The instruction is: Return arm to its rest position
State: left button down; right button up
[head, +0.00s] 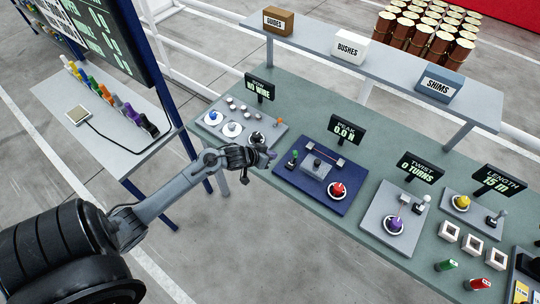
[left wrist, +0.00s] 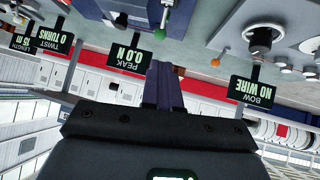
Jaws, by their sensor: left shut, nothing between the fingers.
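My left gripper (head: 270,155) is at the end of the arm from the left in the head view. It hangs at the near edge of the green bench, between the bow station (head: 240,128) and the dark blue peak station (head: 345,192). In the left wrist view its dark fingers (left wrist: 163,85) lie together, shut, with nothing seen between them. That view is upside down, with the "PEAK 0.0 N" sign (left wrist: 129,54) and the "BOW NO WIRE" sign (left wrist: 254,92) on either side of the fingers. My right gripper is not in view.
The green bench (head: 300,100) carries a twist station (head: 395,218) and length station (head: 472,210) to the right. A shelf (head: 385,63) with labelled boxes stands behind it. A side table (head: 100,135) with coloured items is at left. Bare floor (head: 240,245) lies in front.

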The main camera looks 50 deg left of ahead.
pick_arm(q)
jog(key=shift+s+r, duration=0.1)
dwell(0.4)
jog(key=s+d+f+g+h+p, duration=0.25)
jog(key=s+d, duration=0.75)
jog(key=d, duration=0.5)
jog(key=s+d+r+m+g+y, duration=0.1)
jog(key=s+d+r+m+g, duration=0.1)
jog(key=s+d+r, duration=0.2)
jog(key=s+d+r+m+g+y, duration=0.1)
jog(key=s+d+r+m, duration=0.1)
jog(key=s+r, duration=0.5)
jog(key=shift+s+d+r+g, duration=0.3)
jog(key=shift+s+d, duration=0.2)
jog(key=shift+d, duration=0.35)
jog(key=shift+m, duration=0.3)
